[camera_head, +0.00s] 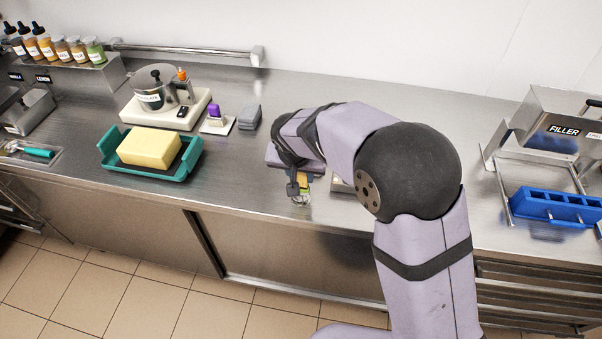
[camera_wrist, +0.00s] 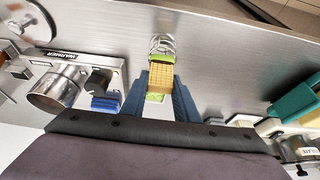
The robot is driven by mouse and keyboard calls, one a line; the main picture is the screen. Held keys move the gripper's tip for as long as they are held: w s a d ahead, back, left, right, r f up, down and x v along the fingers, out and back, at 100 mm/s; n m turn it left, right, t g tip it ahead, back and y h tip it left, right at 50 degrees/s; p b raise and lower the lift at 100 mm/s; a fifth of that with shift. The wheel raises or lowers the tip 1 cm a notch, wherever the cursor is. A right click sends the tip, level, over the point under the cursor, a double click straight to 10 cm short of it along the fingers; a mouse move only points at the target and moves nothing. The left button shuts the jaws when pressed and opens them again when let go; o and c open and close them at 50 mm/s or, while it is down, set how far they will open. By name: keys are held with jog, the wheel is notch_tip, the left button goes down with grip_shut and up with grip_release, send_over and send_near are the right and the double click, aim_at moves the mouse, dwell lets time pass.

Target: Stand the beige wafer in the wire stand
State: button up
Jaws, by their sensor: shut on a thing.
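The beige wafer (camera_wrist: 160,76) has a grid pattern and sits between the two fingers of my gripper (camera_wrist: 161,98) in the wrist view. My gripper is shut on it. The wire stand (camera_wrist: 162,44), a set of shiny loops, is just beyond the wafer's far edge. Green patches show at both ends of the wafer. In the head view my gripper (camera_head: 299,187) is low over the counter near its front edge, with a small part of the wafer (camera_head: 304,181) showing beside it. The wire stand (camera_head: 300,201) is right below, partly hidden. I cannot tell whether wafer and stand touch.
A teal tray (camera_head: 112,157) with a yellow block (camera_head: 150,148) is to the left. A scale with a pot (camera_head: 160,90) stands behind it. A grey block (camera_head: 252,117) is nearer my arm. A blue mould (camera_head: 555,207) and the filler (camera_head: 555,125) are at right.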

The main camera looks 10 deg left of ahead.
jog(key=shift+f+b, duration=1.2)
jog(key=shift+f, duration=0.15)
jog(key=o, duration=1.2)
jog(key=shift+c, duration=0.2)
jog(key=shift+o, duration=0.6)
jog(key=o, duration=0.4)
jog(key=shift+c, duration=0.2)
jog(key=shift+r, duration=0.2)
jog(key=shift+r+p, duration=2.3)
jog(key=shift+r, duration=1.1)
